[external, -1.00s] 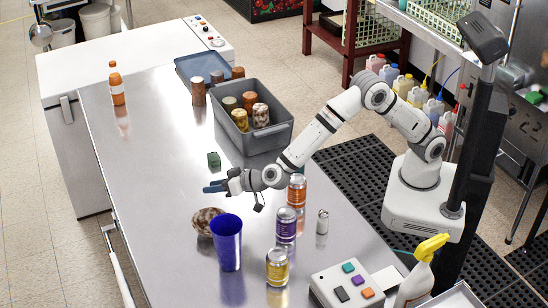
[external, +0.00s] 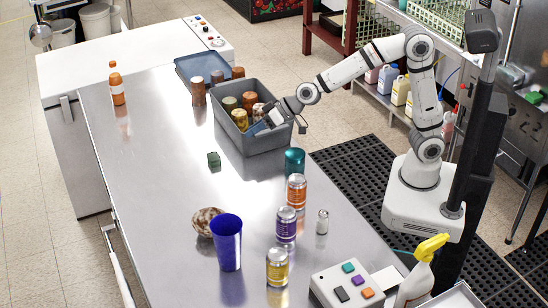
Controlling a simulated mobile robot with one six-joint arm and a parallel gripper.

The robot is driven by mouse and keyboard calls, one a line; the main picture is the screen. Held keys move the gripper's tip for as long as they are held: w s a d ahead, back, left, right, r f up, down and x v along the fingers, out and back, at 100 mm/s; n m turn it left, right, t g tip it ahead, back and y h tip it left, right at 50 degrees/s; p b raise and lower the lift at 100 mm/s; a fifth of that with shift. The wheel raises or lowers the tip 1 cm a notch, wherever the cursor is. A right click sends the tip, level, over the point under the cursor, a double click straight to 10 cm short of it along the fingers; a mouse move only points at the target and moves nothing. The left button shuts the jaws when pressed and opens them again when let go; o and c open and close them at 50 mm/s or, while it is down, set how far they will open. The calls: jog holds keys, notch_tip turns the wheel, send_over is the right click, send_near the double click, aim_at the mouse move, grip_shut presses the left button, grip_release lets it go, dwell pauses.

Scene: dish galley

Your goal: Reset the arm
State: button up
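My gripper (external: 262,122) is at the near right part of the grey bin (external: 262,146), over or just inside its rim. The arm comes in from the right, bent high at the elbow. The blue-grey fingertips are small and partly against the bin, so I cannot tell whether they are apart or hold anything. Several brown, yellow and mottled cylinders, such as the yellow one (external: 240,119), stand in the bin beside the gripper.
On the steel table (external: 150,150) are a green cube (external: 214,160), a teal cup (external: 294,161), orange (external: 296,190), purple (external: 286,224) and yellow (external: 277,267) cans, a shaker (external: 322,222), a blue cup (external: 227,243), a mottled bowl (external: 207,221) and a button box (external: 345,284). The table's left side is mostly clear.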

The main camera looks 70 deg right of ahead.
jog(key=s+d+f+g+h, duration=0.2)
jog(key=s+d+g, duration=0.1)
jog(key=s+d, duration=1.1)
jog(key=s+d+f+g+h, duration=0.35)
jog(key=s+d, duration=0.85)
jog(key=s, duration=0.4)
notch_tip(320, 180, down, 24)
jog(key=g+b, duration=0.1)
jog(key=b, duration=2.1)
jog(key=shift+a+m+g+y, duration=0.25)
jog(key=shift+m+g+y, duration=0.05)
jog(key=shift+g+y, duration=0.05)
jog(key=shift+r, duration=0.15)
